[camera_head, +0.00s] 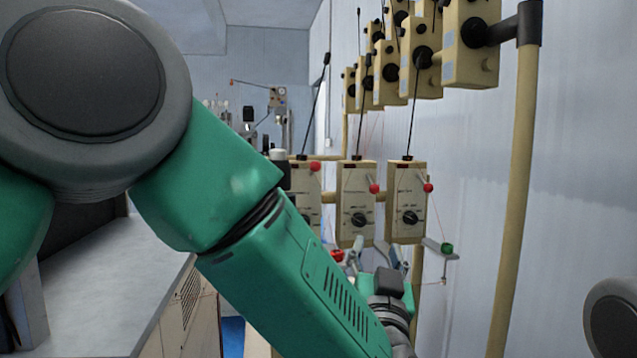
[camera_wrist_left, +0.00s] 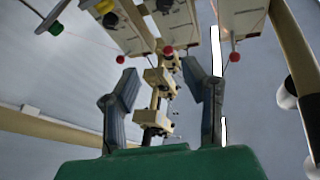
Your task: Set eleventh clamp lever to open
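Several cream tensioner boxes hang on a rail; I cannot tell which carries the eleventh clamp lever. Three near boxes, left (camera_head: 307,190), middle (camera_head: 356,205) and right (camera_head: 407,205), have black knobs and levers with red balls: left (camera_head: 315,166), middle (camera_head: 374,188), right (camera_head: 428,187). Red balls also show in the left wrist view (camera_wrist_left: 168,50). My left gripper (camera_head: 378,252) is just below these boxes, partly behind its own wrist. In the left wrist view its two grey fingers (camera_wrist_left: 160,72) stand wide apart with nothing between them. My right gripper is out of view.
A green ball on a small arm (camera_head: 447,248) sits below the right box. A tan upright post (camera_head: 517,180) stands at the right, with more boxes (camera_head: 471,45) above. A grey counter (camera_head: 110,285) lies at the left. The pale wall is behind the boxes.

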